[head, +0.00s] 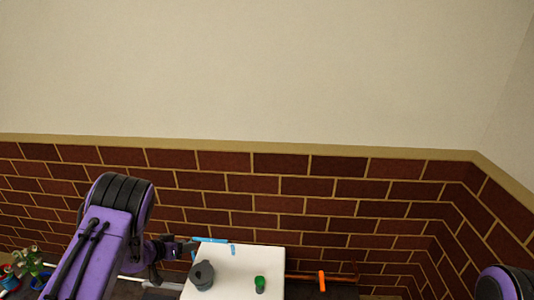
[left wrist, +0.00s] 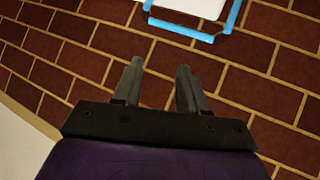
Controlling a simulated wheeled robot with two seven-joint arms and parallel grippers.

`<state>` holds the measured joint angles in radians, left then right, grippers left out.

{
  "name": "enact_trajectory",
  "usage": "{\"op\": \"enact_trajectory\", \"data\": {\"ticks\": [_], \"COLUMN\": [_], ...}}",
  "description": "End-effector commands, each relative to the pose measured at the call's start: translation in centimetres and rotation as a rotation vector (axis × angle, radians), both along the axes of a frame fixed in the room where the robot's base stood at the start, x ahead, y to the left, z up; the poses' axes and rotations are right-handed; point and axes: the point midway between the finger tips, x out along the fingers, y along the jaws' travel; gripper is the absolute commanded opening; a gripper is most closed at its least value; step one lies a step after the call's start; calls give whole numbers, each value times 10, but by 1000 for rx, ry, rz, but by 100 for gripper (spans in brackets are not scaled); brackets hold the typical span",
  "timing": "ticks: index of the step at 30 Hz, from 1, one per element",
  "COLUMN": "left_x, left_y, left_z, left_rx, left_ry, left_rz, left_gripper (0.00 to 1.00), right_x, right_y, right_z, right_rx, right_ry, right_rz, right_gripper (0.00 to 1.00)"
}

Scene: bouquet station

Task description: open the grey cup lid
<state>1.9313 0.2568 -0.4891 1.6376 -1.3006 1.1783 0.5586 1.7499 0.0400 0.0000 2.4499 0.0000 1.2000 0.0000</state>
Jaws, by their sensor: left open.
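The grey cup (head: 202,277) stands on the left part of a white tabletop (head: 228,285) at the bottom of the head view. Its top looks dark grey; at this size I cannot tell whether the lid is shut. My left gripper (head: 193,246) is above and behind the cup, near the tabletop's back left corner, apart from the cup. In the left wrist view my left gripper (left wrist: 157,82) is open, with nothing between its two fingers. The cup is not in that view. My right gripper is not in view.
A small green-topped item (head: 260,283) stands right of the cup. A blue-edged piece (head: 212,240) is at the tabletop's back edge; a blue edge also shows in the left wrist view (left wrist: 180,29). An orange item (head: 322,281) lies further right. A potted plant (head: 28,262) is far left. A brick wall (head: 330,205) rises behind.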

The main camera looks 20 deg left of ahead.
Motion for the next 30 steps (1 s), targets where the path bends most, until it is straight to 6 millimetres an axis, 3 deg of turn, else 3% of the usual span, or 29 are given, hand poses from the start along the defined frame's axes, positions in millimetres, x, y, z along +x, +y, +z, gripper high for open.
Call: {"op": "enact_trajectory", "data": {"ticks": [4, 7, 8, 12, 15, 19, 21, 23, 30], "left_x": [-2, -31, -49, -160, -239, -311, -331, -338, -339], "left_y": [7, -5, -15, -66, -96, -124, -135, -143, -143], "left_z": [0, -17, -24, -52, -53, -41, -36, -34, -38], "left_rx": [56, 52, 48, 87, 142, 185, 188, 185, 184], "left_ry": [-38, -39, -15, 197, 363, 521, 569, 589, 591], "left_rz": [23, 196, 261, 523, 623, 675, 667, 645, 647], "left_gripper": [42, 42, 42, 42, 42, 42, 42, 47, 47], "right_x": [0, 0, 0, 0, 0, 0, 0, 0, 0], "right_y": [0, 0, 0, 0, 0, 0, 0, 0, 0], "right_z": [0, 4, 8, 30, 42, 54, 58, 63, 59], "right_rx": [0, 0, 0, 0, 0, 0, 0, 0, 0], "right_ry": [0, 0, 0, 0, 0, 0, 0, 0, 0], "right_rz": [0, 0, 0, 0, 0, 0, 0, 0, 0], "right_gripper": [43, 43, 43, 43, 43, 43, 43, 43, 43]}}
